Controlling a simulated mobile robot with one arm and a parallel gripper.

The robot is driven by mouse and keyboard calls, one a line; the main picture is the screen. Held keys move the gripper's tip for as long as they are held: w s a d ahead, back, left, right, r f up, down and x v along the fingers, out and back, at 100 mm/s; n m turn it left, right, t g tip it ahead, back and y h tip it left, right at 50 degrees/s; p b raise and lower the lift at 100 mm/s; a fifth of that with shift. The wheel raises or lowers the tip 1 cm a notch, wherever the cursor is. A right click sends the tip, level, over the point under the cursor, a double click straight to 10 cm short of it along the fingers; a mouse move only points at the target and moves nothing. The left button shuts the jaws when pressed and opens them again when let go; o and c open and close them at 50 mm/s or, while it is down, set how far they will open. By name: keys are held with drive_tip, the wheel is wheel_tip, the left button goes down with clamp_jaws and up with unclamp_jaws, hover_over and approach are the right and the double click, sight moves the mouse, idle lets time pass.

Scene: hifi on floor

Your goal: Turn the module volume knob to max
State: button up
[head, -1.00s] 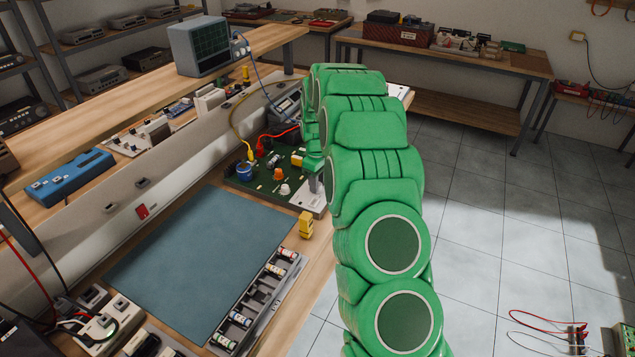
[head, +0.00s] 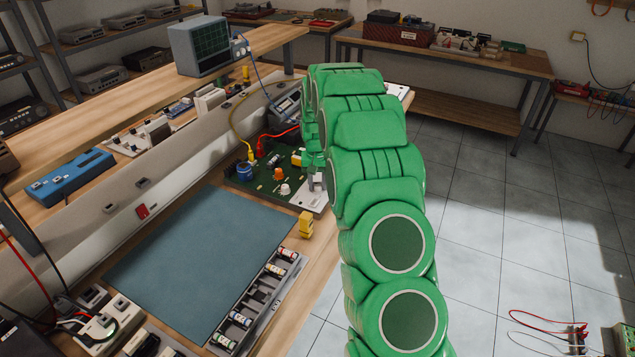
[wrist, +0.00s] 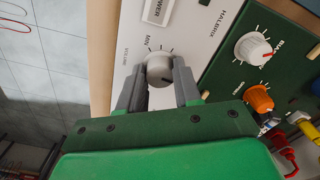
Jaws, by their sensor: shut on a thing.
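The volume knob (wrist: 159,68) is a light grey round knob on the module's white panel (wrist: 186,22), with "VOLUME" and "MIN" lettering and tick marks beside it. My gripper (wrist: 158,77) has its two dark fingers on either side of the knob and is shut on it in the wrist view. The fingers hide the knob's sides, and I cannot clearly read its pointer.
A white knob (wrist: 252,48) and an orange knob (wrist: 258,98) sit on the green part beside the volume knob. Yellow and red cables plug in farther along. A blue mat (head: 200,262), a yellow block (head: 306,224) and a battery tray (head: 262,298) lie nearer on the bench.

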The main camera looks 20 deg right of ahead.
sight(317, 184)
drive_tip(key=m, duration=0.6)
drive_tip(key=shift+m, duration=0.3)
drive_tip(key=m, duration=1.2)
drive_tip(key=shift+m, duration=0.3)
drive_tip(key=m, duration=0.5)
drive_tip(key=shift+w, duration=0.1)
drive_tip(key=shift+m, duration=0.3)
drive_tip(key=o, duration=1)
drive_tip(key=shift+o, duration=0.2)
drive_tip(key=shift+r, duration=0.1)
drive_tip(key=shift+r, duration=3.8)
